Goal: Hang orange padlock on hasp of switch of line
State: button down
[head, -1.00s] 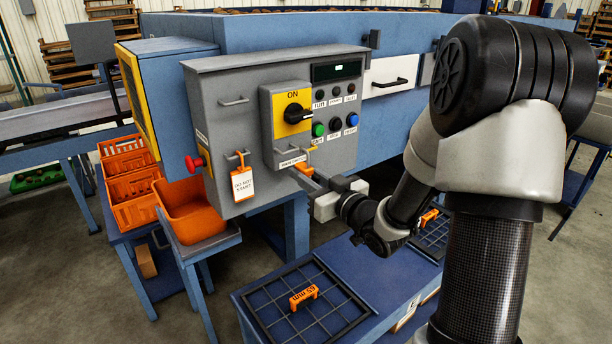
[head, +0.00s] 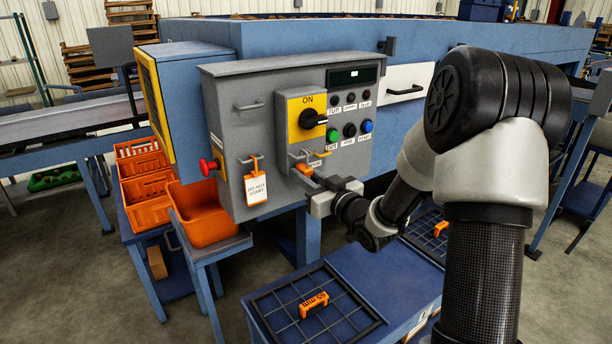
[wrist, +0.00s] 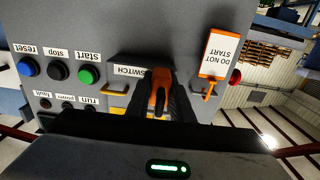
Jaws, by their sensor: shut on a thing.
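My gripper (head: 312,176) is shut on the orange padlock (wrist: 158,88), at the lower front of the grey control box. The padlock's orange body also shows at the fingertips in the head view (head: 304,169). The line's main switch (head: 313,118) is a black knob on a yellow plate, pointing sideways, with "ON" above it. A yellow hasp tab (head: 322,154) sticks out below it, close above my gripper; a yellow piece shows left of the padlock in the wrist view (wrist: 116,92). The padlock's shackle is hidden, so I cannot tell whether it touches the hasp.
A white "DO NOT START" tag (head: 257,188) hangs on an orange hook left of my gripper. A red button (head: 209,166) sits on the box's side. An orange bin (head: 203,215) stands below left. A blue bench with a grid tray (head: 262,302) holding an orange piece (head: 314,303) lies below.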

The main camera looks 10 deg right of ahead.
dwell(0.3)
jog(key=c, duration=1.5)
grip_release()
jog(key=v, duration=1.7)
jog(key=shift+s+d+f, duration=0.1)
jog(key=shift+s+f, duration=0.05)
jog(key=shift+s, duration=0.05)
